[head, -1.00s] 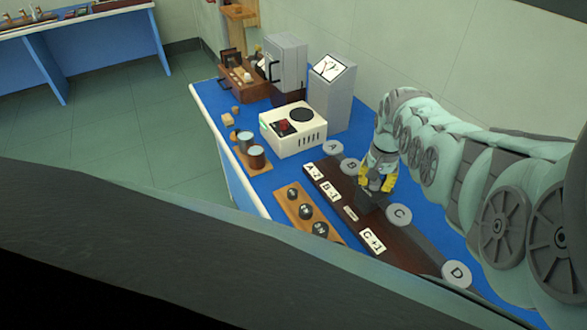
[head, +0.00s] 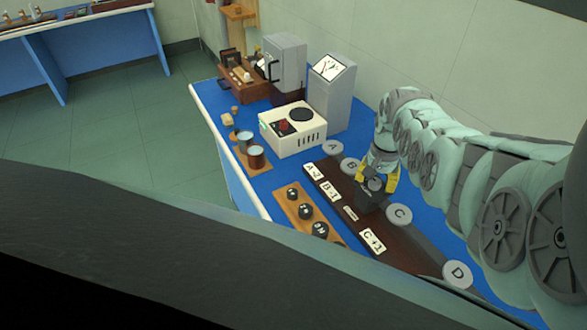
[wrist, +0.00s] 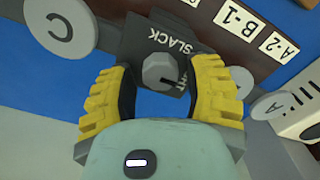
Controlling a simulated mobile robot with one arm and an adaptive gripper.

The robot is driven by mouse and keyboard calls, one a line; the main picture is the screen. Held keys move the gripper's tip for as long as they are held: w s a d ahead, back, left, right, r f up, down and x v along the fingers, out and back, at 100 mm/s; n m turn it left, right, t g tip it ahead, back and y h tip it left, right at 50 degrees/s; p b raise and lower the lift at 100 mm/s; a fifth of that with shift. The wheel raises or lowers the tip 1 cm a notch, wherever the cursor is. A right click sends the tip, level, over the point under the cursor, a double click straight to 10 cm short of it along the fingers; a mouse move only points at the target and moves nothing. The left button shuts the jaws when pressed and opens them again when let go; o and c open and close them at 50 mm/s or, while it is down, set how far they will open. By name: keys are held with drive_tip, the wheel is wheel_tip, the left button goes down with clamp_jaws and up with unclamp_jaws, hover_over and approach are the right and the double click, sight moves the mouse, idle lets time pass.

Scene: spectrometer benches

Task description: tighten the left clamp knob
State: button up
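A clamp knob (wrist: 160,70), grey and many-sided with a black pointer line, sits on a dark clamp block (wrist: 143,40) marked SLACK in the wrist view. The block (head: 369,198) also shows on the dark brown rail (head: 402,242) in the head view, partly hidden by my gripper. My gripper (wrist: 160,80) has its yellow fingers spread on either side of the knob, with visible gaps between. In the head view my gripper (head: 376,176) is over the block. I cannot tell from the label which clamp this is.
Round grey discs A to D line the rail's far side; disc C (head: 398,213) is close right of my gripper. Cards such as C+1 (head: 373,241) lie on the rail. A wooden strip with black knobs (head: 306,212) and a white instrument (head: 292,131) stand left.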

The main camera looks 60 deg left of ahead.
sight(376, 181)
drive_tip(key=shift+o, duration=1)
drive_tip(key=shift+r, duration=0.15)
drive_tip(key=shift+a+r, duration=0.1)
drive_tip(key=shift+r, duration=0.75)
wheel_tip(376, 181, up, 10)
